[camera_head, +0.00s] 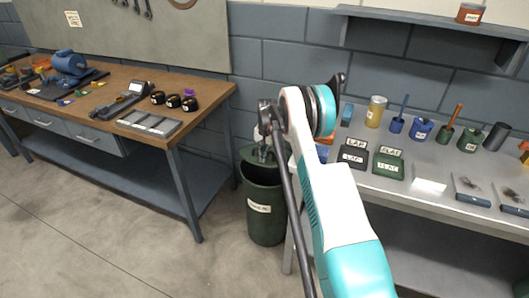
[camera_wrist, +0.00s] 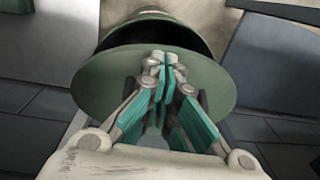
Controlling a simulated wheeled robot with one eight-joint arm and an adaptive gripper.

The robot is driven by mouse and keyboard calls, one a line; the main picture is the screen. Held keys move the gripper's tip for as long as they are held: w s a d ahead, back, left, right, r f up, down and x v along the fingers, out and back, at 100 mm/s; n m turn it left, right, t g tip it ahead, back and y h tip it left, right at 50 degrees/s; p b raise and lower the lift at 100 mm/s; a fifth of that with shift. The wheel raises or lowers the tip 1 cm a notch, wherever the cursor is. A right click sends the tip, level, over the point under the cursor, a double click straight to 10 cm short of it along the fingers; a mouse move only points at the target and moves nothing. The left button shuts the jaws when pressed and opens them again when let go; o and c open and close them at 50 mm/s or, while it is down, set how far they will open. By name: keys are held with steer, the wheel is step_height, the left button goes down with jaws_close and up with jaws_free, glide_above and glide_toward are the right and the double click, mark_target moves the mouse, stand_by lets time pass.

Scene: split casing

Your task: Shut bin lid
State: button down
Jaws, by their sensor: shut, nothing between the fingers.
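The dark green bin (camera_head: 264,222) stands on the floor between the two benches, with a white label on its front. Its green lid (camera_wrist: 100,82) shows as a broad disc in the wrist view, tilted up from the rim. A dark gap into the bin (camera_wrist: 160,33) shows beyond the lid's edge. In the head view the lid (camera_head: 249,155) is partly hidden by my arm. My gripper (camera_wrist: 163,62) is shut and empty, with its fingertips over the lid's face near its edge. I cannot tell whether they touch it. My gripper is mostly hidden in the head view.
A wooden workbench (camera_head: 150,77) with tools stands left of the bin. A grey metal bench (camera_head: 410,190) with cans, labelled blocks and trays stands close on the right. A block wall (camera_head: 275,65) is behind. The concrete floor (camera_head: 110,245) in front is clear.

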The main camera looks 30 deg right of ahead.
steer(key=shift+f, duration=0.3)
steer(key=s+a+f+b, duration=0.1)
steer(key=f+b, duration=0.1)
steer(key=f, duration=0.4)
steer(key=s+a+f+t+h+b, duration=0.1)
steer(key=a+f+b, duration=0.1)
steer(key=f, duration=0.3)
steer(key=shift+s+f+b, duration=0.35)
steer(key=shift+b, duration=0.25)
steer(key=shift+a, duration=0.15)
steer(key=s+a+r+p, duration=0.1)
steer(key=s+r+p, duration=0.1)
steer(key=r, duration=0.4)
steer(key=s+a+r+p, duration=0.1)
steer(key=a+r+p, duration=0.1)
steer(key=r, duration=0.5)
steer(key=shift+s+a+r+p, duration=0.25)
steer(key=shift+s+p, duration=0.1)
steer(key=shift+p, duration=0.3)
